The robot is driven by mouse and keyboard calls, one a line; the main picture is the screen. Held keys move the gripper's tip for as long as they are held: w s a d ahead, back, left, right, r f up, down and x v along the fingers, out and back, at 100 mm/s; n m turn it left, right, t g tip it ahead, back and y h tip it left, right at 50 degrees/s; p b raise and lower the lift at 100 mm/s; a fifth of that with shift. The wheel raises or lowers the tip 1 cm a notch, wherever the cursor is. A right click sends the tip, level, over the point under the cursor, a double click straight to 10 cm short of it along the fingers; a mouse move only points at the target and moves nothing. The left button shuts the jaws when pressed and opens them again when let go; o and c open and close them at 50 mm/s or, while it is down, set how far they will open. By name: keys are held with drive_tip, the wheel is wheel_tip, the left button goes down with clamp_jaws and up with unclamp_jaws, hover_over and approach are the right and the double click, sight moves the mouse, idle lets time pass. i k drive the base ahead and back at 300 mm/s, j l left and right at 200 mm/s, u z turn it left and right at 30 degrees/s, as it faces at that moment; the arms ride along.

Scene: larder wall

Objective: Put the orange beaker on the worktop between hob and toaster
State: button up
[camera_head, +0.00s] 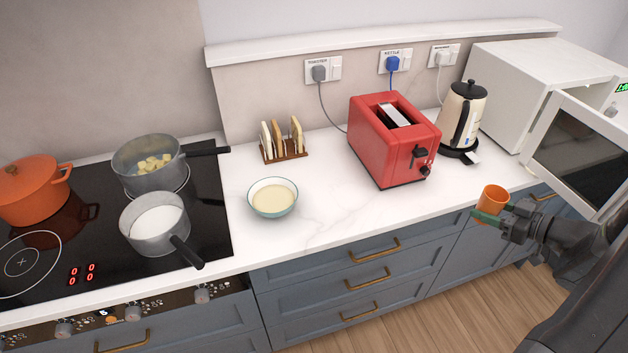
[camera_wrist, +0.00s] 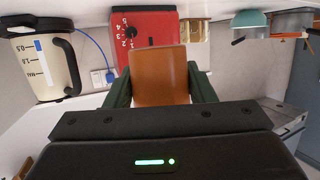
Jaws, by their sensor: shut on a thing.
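The orange beaker (camera_head: 493,200) is held in my gripper (camera_head: 487,216), upright in the head view, in front of the worktop's front edge at the right. In the wrist view the beaker (camera_wrist: 160,75) sits between the two green fingers of my gripper (camera_wrist: 161,88), which are shut on it. The white worktop (camera_head: 320,215) runs between the black hob (camera_head: 215,215) at the left and the red toaster (camera_head: 385,150). The toaster also shows upside down behind the beaker in the wrist view (camera_wrist: 135,30).
A bowl of pale liquid (camera_head: 273,198) and a toast rack (camera_head: 284,155) stand between hob and toaster. A kettle (camera_head: 462,115) and an open microwave (camera_head: 510,85) are at the right. Pan handles (camera_head: 188,252) reach over the hob's edge. Bare worktop lies between bowl and toaster.

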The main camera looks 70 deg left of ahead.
sight(343, 205)
drive_tip(key=k+j, duration=0.25)
drive_tip(key=j, duration=0.15)
drive_tip(key=k+j, duration=0.25)
drive_tip(key=j, duration=0.15)
drive_tip(key=k+j, duration=0.25)
drive_tip(key=j, duration=0.15)
